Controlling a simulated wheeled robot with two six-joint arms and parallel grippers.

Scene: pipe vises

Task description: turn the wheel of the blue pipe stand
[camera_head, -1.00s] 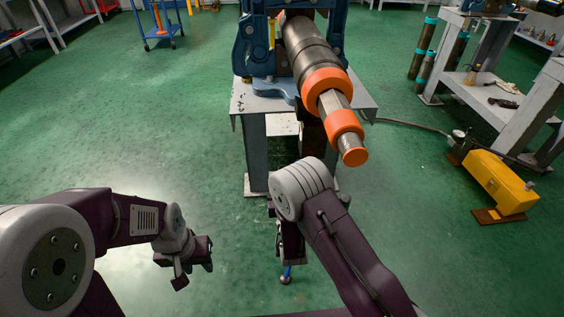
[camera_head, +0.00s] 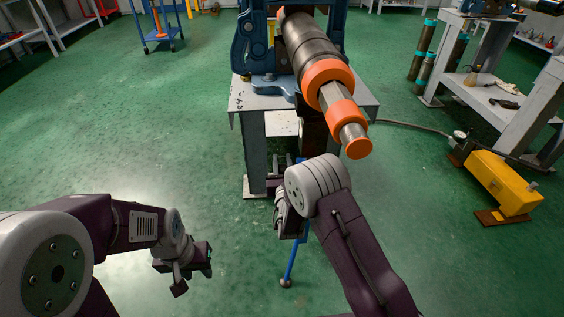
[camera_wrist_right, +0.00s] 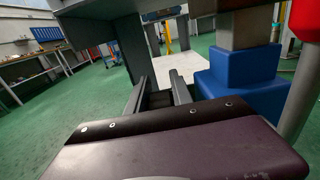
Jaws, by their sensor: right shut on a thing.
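In the head view a blue leg (camera_head: 293,262) with a grey ball foot slants down from under my right arm. It looks like part of the blue pipe stand, whose upper part is hidden. My right gripper (camera_head: 283,162) is low in front of the grey table, below the pipe's orange end. In the right wrist view its two fingers (camera_wrist_right: 158,92) point ahead with a small dark piece between them. The gripper is shut on what I take to be the wheel, mostly hidden. My left gripper (camera_head: 192,272) is open and empty over the floor at lower left.
A dark pipe (camera_head: 312,48) with orange collars is held in a blue vise (camera_head: 252,45) and juts over the table (camera_head: 252,118). A yellow pump (camera_head: 498,182) with a hose lies on the right. A blue block (camera_wrist_right: 243,85) stands right of the fingers.

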